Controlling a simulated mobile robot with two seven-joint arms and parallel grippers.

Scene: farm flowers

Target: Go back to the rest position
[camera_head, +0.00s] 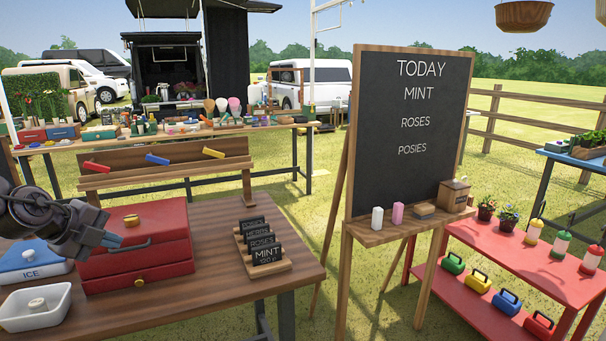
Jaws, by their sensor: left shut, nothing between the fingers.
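My left gripper (116,240) comes in from the left edge, above the wooden table (200,258). It is shut and empty. Its fingertips are close to the upper left of a red chest (139,270) with a gold knob on its lid; I cannot tell whether they touch it. My right gripper is not in view.
A blue box marked ICE (35,263) and a white tub (36,318) stand at the table's left. A rack of small black signs (265,254) stands at its right. A chalkboard easel (410,130) and a red shelf (530,268) stand further right.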

